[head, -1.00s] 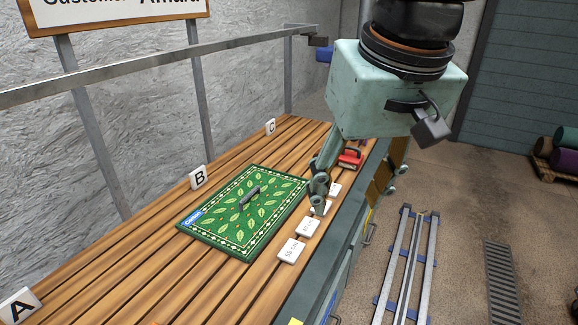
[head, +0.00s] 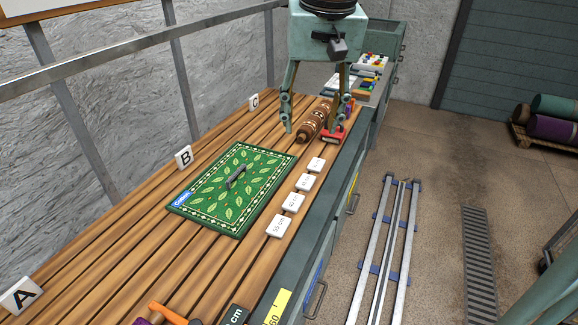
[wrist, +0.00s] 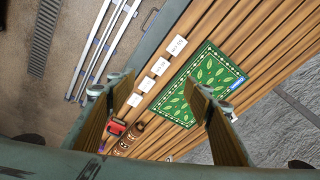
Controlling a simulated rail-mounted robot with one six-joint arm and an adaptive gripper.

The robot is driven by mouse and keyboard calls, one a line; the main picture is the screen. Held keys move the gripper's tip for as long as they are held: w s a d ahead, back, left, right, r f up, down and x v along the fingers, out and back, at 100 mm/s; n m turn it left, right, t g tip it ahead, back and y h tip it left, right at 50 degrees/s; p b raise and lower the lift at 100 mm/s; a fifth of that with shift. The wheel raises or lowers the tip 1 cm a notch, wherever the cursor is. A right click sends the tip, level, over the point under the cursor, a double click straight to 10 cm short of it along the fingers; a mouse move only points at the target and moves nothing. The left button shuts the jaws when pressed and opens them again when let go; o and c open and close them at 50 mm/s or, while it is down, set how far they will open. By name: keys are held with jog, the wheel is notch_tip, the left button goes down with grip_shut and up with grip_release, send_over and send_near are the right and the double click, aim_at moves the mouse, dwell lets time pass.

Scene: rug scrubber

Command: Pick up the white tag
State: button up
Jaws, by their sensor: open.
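Several white tags lie in a row on the slatted wooden table, along its right edge in the head view. The nearest tag (head: 279,226) reads 55 cm, followed by a second (head: 294,202), a third (head: 306,183) and the farthest (head: 317,165). In the wrist view the row shows from the 55 cm tag (wrist: 176,46) to the farthest tag (wrist: 134,100). My gripper (head: 312,126) is open and empty, fingers down and wide apart, above the table beyond the farthest tag. Its two fingers also show in the wrist view (wrist: 158,92).
A brown patterned roll (head: 314,122) and a red tool (head: 333,136) lie beneath my gripper. White letter markers, such as B (head: 184,157), stand along the back.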

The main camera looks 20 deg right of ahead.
jog(key=w+d+f+m+p, duration=0.1)
jog(key=w+d+p, duration=0.1)
jog(key=w, duration=0.3)
jog(key=w+d+f+m+p, duration=0.1)
jog(key=w+d+f, duration=0.1)
jog(key=w, duration=0.4)
jog(key=m+g+p, duration=0.2)
jog(key=m+p, duration=0.2)
jog(key=p, duration=0.5)
send_over(317, 163)
notch_tip(317, 163, down, 19)
jog(key=shift+w+a+f, duration=0.1)
jog(key=shift+w+f, duration=0.1)
jog(key=shift+w, duration=0.05)
jog(key=shift+f, duration=0.15)
jog(key=shift+f, duration=4.15)
jog(key=shift+f, duration=0.15)
jog(key=shift+s+f, duration=0.15)
jog(key=shift+f, duration=2.35)
